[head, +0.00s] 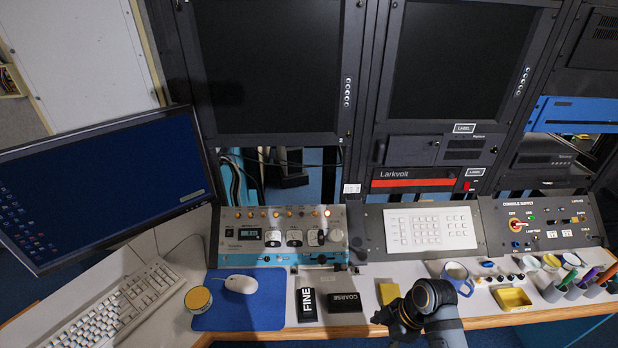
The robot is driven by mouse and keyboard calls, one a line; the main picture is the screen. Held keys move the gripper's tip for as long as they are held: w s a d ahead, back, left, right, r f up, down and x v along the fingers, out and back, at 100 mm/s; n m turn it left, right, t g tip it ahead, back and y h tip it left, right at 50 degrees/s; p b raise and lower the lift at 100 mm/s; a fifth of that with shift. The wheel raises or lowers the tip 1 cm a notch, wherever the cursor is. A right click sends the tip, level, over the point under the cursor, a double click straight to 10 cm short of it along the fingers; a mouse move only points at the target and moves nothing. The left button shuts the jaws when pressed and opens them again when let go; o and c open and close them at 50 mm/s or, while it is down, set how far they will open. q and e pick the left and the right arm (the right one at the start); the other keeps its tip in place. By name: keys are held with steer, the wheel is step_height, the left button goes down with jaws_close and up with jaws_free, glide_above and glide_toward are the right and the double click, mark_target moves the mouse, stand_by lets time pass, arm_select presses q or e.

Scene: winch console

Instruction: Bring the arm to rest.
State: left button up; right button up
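One of my arms, apparently the right one, comes in from the bottom edge right of centre. Its dark wrist joint with a gold ring is above the desk's front edge. My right gripper (396,319) is a dark shape left of that joint, turned down and away. Its fingers are hidden or too small to tell, so I cannot see whether it is open or shut. No held thing shows clearly. My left gripper is not in view.
Behind the arm stand a blue-white mug (456,274) and a keypad panel (431,229). To its left lie a COARSE block (345,301), a FINE block (306,300) and a mouse (241,284) on a blue mat (262,310). A yellow tray (512,299) is right.

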steer(key=s+d+r+m+t+h, duration=0.3)
steer(key=s+d+m+h, duration=0.3)
steer(key=m, duration=0.9)
steer(key=s+d+f+g+y, duration=0.1)
steer(key=s+d+f, duration=0.1)
steer(key=f, duration=1.2)
steer(key=s+d+f, duration=0.2)
steer(key=s+f, duration=0.1)
steer(key=f, duration=1.2)
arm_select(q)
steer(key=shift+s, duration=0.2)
arm_select(e)
steer(key=s+d+f+g, duration=0.1)
steer(key=s+f, duration=1.1)
steer(key=s, duration=0.4)
steer(key=shift+s+f+m, duration=0.4)
